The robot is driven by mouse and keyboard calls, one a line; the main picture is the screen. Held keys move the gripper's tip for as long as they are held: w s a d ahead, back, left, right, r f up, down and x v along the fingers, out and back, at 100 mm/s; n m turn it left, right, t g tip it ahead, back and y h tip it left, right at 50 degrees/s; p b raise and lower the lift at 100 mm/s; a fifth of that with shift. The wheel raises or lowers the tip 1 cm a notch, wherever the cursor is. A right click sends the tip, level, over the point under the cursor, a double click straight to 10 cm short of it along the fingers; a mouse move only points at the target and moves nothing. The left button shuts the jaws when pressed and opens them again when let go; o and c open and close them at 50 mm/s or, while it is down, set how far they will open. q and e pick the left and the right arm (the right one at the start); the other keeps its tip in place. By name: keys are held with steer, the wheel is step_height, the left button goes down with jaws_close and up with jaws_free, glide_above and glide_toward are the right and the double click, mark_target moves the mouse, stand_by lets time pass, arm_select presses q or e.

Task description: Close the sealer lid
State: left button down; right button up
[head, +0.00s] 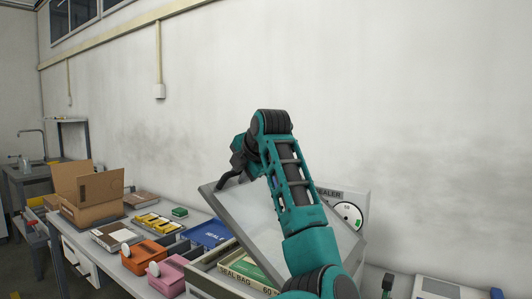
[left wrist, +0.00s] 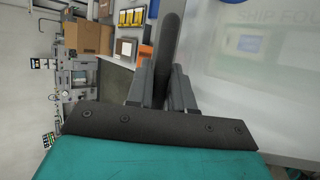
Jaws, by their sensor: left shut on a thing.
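The sealer lid (head: 230,207) is a grey-framed panel with a pale, see-through-looking middle, standing raised and tilted over the sealer body. Its pale face fills the right of the left wrist view (left wrist: 250,85). My left gripper (head: 238,172) is at the lid's upper left edge, shut on the dark lid handle (head: 226,182); the handle runs up between the fingers in the left wrist view (left wrist: 172,40). My forearm hides much of the lid. The sealer body (head: 214,283) shows below, with its lettered back panel and round white dial (head: 348,214) behind. My right gripper is out of view.
Under the lid lies a pack marked SEAL BAG (head: 240,268). To the left on the bench are a pink box (head: 168,276), an orange box (head: 143,258), a blue tray (head: 208,234) and an open cardboard box (head: 92,212). A pale device (head: 440,288) stands at lower right.

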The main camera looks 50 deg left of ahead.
arm_select(q)
steer(key=a+f+h+b, duration=0.2)
steer(key=a+f+b, duration=0.1)
steer(key=f, duration=0.3)
steer(key=s+a+f+n+h+b, duration=0.1)
steer(key=a+f+b, duration=0.1)
steer(key=f, duration=0.5)
steer(key=s+a+f+t+h+b, duration=0.1)
steer(key=a+f+h+b, duration=0.1)
steer(key=f, duration=0.4)
steer(key=shift+s+a+f+h+b, duration=0.1)
steer(key=shift+a+f+h+b, duration=0.1)
steer(key=shift+a+b, duration=0.35)
steer(key=shift+s+a+f+h+b, duration=0.1)
steer(key=shift+a+f+b, duration=0.15)
steer(key=shift+a, duration=0.6)
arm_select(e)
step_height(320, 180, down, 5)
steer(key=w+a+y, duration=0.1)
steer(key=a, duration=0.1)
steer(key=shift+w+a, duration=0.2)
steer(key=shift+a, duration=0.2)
arm_select(q)
steer(key=shift+d+f, duration=0.1)
steer(key=shift+f, duration=0.05)
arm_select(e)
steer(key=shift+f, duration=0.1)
